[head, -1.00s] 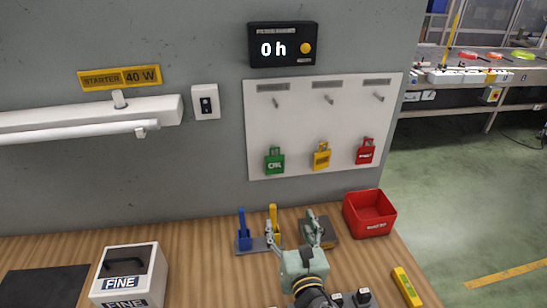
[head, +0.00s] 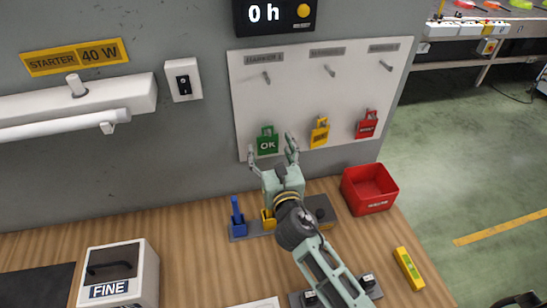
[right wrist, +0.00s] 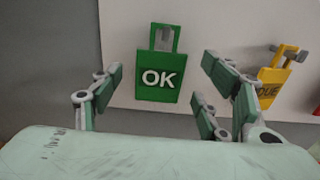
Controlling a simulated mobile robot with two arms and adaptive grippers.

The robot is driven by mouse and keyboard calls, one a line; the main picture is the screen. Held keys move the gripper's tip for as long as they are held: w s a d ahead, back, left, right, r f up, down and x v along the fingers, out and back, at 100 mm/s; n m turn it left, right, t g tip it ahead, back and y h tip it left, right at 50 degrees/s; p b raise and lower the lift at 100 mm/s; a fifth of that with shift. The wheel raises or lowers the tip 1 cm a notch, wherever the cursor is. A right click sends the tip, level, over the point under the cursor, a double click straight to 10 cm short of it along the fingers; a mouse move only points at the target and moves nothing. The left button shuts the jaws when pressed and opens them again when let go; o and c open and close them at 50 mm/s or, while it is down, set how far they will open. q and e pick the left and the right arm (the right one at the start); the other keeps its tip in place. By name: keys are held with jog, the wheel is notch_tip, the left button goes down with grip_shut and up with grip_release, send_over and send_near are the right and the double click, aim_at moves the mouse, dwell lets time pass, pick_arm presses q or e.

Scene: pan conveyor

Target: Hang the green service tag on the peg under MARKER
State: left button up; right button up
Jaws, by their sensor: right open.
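The green service tag (head: 267,146), lettered OK, hangs low on the white board (head: 295,95), at its left. In the right wrist view, the green tag (right wrist: 157,88) is upright, its square loop on top. My right gripper (head: 272,157) is open just in front of and below the tag. In the right wrist view its fingers stand on either side of the tag; I cannot tell whether they touch it. The left upper peg (head: 266,76) is bare, under a label that seems to read MARKER (head: 264,58). My left gripper is out of view.
A yellow tag (head: 319,134) and a red tag (head: 366,126) hang to the right. Two more bare pegs, the middle (head: 329,70) and right (head: 385,66), stand above. Below are a red bin (head: 370,188) and a blue-handled tool (head: 237,217) in a holder.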

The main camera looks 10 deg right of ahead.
jog(key=shift+w, duration=0.45)
jog(key=shift+c, duration=0.2)
jog(key=c, duration=1.1)
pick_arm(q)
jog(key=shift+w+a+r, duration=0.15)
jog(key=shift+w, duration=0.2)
pick_arm(e)
jog(key=shift+c, duration=0.3)
